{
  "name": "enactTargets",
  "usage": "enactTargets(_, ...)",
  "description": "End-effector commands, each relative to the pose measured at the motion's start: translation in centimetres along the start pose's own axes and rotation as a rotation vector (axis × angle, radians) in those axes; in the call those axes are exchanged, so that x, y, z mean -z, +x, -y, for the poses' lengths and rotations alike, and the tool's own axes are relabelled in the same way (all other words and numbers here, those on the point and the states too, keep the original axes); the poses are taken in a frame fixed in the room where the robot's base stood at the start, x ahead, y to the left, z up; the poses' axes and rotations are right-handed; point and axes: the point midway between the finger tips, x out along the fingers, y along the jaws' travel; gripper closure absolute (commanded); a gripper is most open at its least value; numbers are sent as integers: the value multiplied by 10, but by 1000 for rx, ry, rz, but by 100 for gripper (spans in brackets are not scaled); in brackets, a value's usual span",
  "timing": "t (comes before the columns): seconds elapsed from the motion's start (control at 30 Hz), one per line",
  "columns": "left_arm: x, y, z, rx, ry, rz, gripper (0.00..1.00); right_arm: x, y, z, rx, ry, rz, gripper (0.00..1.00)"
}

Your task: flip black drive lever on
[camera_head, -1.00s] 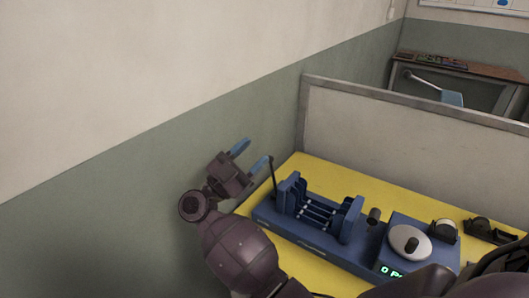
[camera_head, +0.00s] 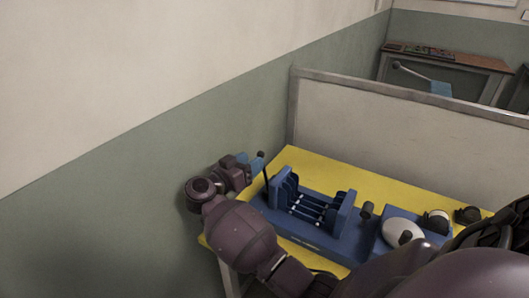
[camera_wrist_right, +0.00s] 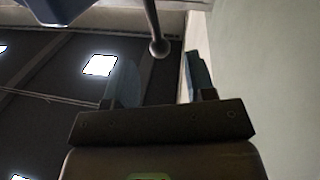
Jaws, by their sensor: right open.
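The black drive lever (camera_head: 265,168) is a thin rod standing up at the left end of the blue machine (camera_head: 310,236). In the right wrist view its rod and round knob (camera_wrist_right: 159,46) come down from the top, in line with the gap between my fingers. My right gripper (camera_head: 251,160) is beside the lever's upper part, at the left edge of the table. The right wrist view shows its blue fingers (camera_wrist_right: 160,78) apart with nothing held between them. The knob looks just beyond the fingertips; contact cannot be told. My left gripper is out of view.
The yellow table (camera_head: 375,185) carries the machine, with a white round part (camera_head: 403,231) and dark knobs at its right. A grey partition (camera_head: 385,130) stands behind the table. The green and cream wall (camera_head: 130,185) is close on the left.

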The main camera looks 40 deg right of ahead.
Motion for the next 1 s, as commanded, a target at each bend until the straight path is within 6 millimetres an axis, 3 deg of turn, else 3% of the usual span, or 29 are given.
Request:
enactTargets(0.2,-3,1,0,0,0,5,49,-1,38,0,-3,0,-2,50)
enactTargets(0.4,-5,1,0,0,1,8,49,0,59,0,-1,1,-1,50)
enactTargets(0.83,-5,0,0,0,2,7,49,0,66,0,0,2,0,50)
enactTargets(1.0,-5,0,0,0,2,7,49,0,65,0,0,2,0,76)
